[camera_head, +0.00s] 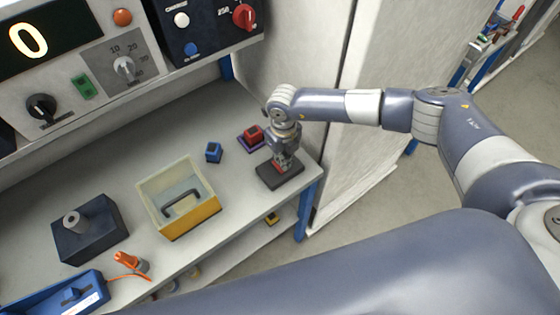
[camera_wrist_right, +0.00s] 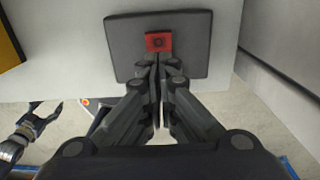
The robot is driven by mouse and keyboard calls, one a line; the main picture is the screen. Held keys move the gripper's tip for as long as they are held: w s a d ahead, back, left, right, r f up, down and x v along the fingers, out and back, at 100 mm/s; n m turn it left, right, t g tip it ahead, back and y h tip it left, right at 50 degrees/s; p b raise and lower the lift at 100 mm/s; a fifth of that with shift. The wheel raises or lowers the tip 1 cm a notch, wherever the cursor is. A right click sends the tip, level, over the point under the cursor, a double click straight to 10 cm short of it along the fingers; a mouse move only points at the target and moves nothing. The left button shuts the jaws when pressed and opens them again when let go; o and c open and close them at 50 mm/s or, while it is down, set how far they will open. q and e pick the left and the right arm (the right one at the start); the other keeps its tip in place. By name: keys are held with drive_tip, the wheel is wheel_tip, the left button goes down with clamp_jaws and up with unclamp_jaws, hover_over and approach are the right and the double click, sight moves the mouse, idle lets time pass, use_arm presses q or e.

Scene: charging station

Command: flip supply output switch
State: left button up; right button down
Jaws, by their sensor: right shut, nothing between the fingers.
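The grey supply unit (camera_head: 70,50) stands on the upper shelf at top left, with a lit display reading 0. A green rocker switch (camera_head: 84,86) sits on its front between a black knob and a grey dial; its position is too small to tell. My right gripper (camera_head: 282,165) is shut and empty, pointing down over a dark square pad at the bench's right end, far from the supply. In the wrist view, its fingertips (camera_wrist_right: 158,60) are just beside a red block (camera_wrist_right: 158,42) on that pad. My left gripper (camera_wrist_right: 40,118) shows in the wrist view with fingers apart, away from the bench.
A blue-black unit (camera_head: 205,25) with a red knob stands beside the supply. On the bench are a yellow bin (camera_head: 190,222), a black box (camera_head: 85,240), a blue block (camera_head: 213,152) and a red block on a purple base (camera_head: 252,134). The shelf edge overhangs the bench.

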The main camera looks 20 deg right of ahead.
drive_tip(key=shift+r+p, duration=1.3)
drive_tip(key=shift+r, duration=0.95)
